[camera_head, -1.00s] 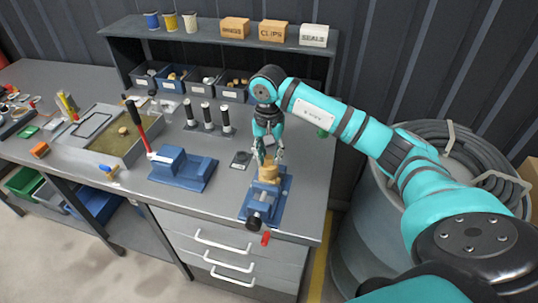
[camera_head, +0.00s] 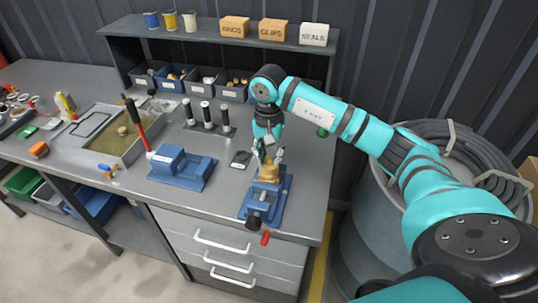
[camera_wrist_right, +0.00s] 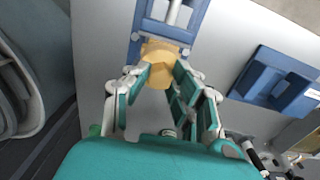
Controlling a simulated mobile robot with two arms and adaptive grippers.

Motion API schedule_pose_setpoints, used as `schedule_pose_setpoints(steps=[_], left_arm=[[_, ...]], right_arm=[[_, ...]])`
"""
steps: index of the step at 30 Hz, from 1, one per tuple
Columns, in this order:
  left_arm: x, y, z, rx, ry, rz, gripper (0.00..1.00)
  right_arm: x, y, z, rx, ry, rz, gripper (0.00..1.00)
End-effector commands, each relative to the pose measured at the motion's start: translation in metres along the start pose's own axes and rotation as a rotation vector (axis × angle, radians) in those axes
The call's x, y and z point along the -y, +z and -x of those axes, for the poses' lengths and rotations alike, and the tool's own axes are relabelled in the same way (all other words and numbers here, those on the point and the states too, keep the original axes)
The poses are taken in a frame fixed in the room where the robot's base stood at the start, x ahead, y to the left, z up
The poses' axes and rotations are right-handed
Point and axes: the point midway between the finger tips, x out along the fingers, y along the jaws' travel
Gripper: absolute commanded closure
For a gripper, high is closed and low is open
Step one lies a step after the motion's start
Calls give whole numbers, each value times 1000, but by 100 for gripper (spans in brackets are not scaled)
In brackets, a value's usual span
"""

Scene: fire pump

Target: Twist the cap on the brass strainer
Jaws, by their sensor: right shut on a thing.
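The brass strainer (camera_head: 270,173) sits in a blue vise near the front right of the bench. It also shows as a yellow-brown body at the top centre of the right wrist view (camera_wrist_right: 160,49). My right gripper (camera_head: 267,158) comes down on it from above. In the right wrist view its fingers (camera_wrist_right: 160,76) are on both sides of the upper brass part, shut on the cap. The fingers hide much of the cap, so its edge against the strainer body is hard to make out. My left gripper is not in view.
A shelf with bins stands behind. A hose drum (camera_head: 365,220) is at right.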

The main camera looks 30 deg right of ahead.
Motion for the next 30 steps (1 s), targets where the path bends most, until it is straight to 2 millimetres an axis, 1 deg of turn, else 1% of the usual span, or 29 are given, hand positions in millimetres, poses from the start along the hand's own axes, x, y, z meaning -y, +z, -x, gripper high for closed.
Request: schedule_pose_setpoints(steps=[10, 30], left_arm=[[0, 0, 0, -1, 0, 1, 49], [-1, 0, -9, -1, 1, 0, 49]], right_arm=[[0, 0, 0, 0, 0, 0, 100], [0, 0, -6, 0, 0, -1, 100]])
